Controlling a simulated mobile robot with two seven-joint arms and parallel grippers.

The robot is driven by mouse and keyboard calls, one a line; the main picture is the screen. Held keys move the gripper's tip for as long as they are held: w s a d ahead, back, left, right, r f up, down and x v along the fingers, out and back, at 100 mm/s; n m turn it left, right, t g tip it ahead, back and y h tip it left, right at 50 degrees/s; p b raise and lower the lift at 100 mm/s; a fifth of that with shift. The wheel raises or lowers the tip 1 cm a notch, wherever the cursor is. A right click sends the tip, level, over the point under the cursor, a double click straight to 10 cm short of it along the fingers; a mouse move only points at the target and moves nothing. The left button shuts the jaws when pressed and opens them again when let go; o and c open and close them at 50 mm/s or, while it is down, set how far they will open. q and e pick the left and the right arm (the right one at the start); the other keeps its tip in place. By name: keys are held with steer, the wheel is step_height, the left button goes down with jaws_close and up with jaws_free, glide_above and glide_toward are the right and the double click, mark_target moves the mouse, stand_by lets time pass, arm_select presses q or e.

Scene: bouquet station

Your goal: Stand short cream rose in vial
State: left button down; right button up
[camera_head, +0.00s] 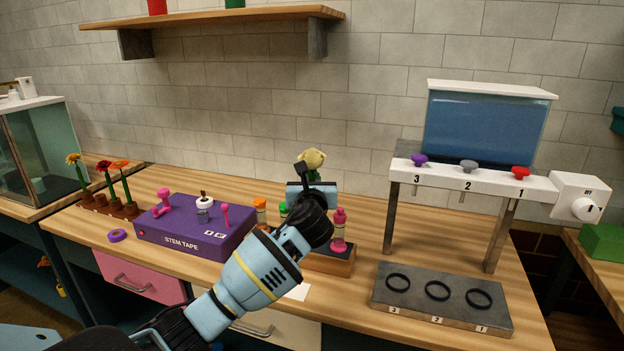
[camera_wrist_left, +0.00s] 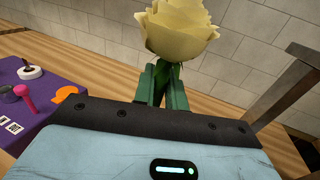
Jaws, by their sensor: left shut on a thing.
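The cream rose (camera_head: 312,157) is upright at the centre of the head view, and its pale head fills the top of the left wrist view (camera_wrist_left: 182,30). My left gripper (camera_head: 311,178) is shut on its green stem just below the bloom. In the left wrist view, the two green fingers (camera_wrist_left: 163,85) close around the stem. The lower stem is hidden behind the gripper. Small orange, green and pink-topped containers (camera_head: 339,230) stand behind and beside my left wrist, partly covered by it. I cannot tell which is the vial. My right gripper is not in view.
A purple stem tape box (camera_head: 190,228) stands left, beside a brown rack (camera_head: 108,207) with several flowers. A dispenser stand (camera_head: 472,180) with numbered knobs is at the right, above a grey base (camera_head: 440,302) with three black rings.

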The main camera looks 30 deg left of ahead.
arm_select(q)
steer(key=shift+f, duration=0.5)
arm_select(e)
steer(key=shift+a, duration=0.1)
arm_select(q)
steer(key=c, duration=0.8)
jaws_free()
steer(key=shift+s, duration=0.1)
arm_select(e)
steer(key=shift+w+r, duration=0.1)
arm_select(q)
steer(key=v, duration=0.9)
steer(key=shift+p, duration=0.4)
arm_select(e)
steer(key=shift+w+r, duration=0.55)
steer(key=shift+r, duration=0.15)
